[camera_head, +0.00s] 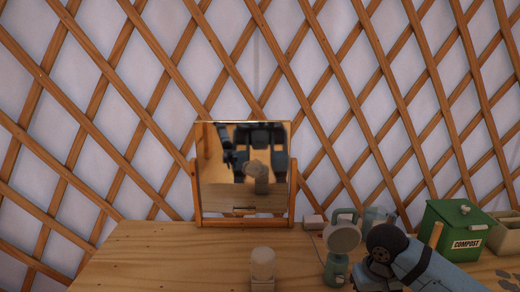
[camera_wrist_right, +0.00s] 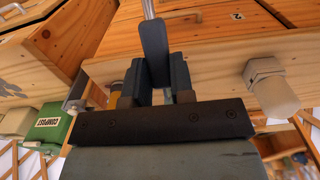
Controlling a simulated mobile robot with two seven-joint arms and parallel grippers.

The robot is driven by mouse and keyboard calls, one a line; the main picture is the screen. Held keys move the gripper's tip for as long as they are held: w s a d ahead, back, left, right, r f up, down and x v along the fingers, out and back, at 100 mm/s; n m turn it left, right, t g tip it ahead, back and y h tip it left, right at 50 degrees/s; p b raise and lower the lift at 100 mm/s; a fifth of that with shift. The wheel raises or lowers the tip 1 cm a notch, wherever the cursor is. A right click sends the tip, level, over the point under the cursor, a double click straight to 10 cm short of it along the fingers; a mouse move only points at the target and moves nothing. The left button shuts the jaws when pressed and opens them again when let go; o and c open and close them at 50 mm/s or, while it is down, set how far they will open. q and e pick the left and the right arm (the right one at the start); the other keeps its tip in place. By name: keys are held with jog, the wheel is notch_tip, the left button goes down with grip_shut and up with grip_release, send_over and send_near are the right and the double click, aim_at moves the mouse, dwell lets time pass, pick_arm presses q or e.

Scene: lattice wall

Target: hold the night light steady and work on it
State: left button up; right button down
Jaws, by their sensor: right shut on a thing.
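The night light (camera_head: 262,266), a small beige piece with a rounded top, stands on the wooden table near its front edge in the head view. What looks like the same light (camera_wrist_right: 272,87), with a hexagonal part and a pale rounded part, shows at the right of the right wrist view. My right gripper (camera_wrist_right: 158,82) is shut on a dark-handled tool (camera_wrist_right: 154,45) with a thin metal shaft. The tool is apart from the light. In the head view my right arm comes in from the lower right, and its fingertips are hidden. My left gripper is not in view.
A framed mirror (camera_head: 195,205) stands at the table's back and reflects me. A round-headed grey-green item (camera_head: 340,238) stands close to my right wrist. A green compost box (camera_head: 458,228) and a tan bin (camera_head: 507,236) are at the right. The table's (camera_head: 160,255) left side is clear.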

jog(key=s+r+p, duration=0.1)
jog(key=r+p, duration=0.1)
jog(key=s+r+p, duration=0.1)
jog(key=r+p, duration=0.1)
jog(key=s+r+p, duration=0.2)
jog(key=r, duration=0.1)
jog(key=shift+r, duration=0.1)
jog(key=shift+s+r+p, duration=0.3)
jog(key=shift+s+p, duration=0.1)
jog(key=shift+p, duration=0.15)
